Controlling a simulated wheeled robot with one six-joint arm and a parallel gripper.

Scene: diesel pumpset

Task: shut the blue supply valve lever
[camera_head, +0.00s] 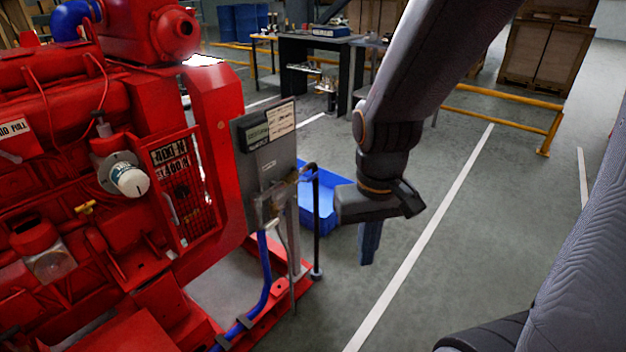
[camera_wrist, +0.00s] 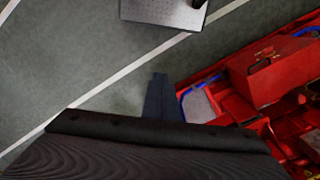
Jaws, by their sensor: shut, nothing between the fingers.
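My gripper (camera_head: 368,258) points down over the floor, to the right of the red pumpset's grey control panel (camera_head: 266,150), apart from both. Its fingers are together and hold nothing; they also show in the wrist view (camera_wrist: 160,82). A blue hose (camera_head: 264,275) drops from below the panel and bends left along the red base frame (camera_head: 283,308), with dark clamps on it. Blue piping (camera_wrist: 188,92) also shows on the red machine in the wrist view. I cannot make out the blue supply valve lever for certain in either view.
The red engine (camera_head: 80,150) fills the left. A blue bin (camera_head: 320,212) sits on the floor behind the panel, and a thin black post (camera_head: 317,230) stands beside it. A workbench (camera_head: 320,70) and yellow rails (camera_head: 500,97) are farther back. Floor right of the base is clear.

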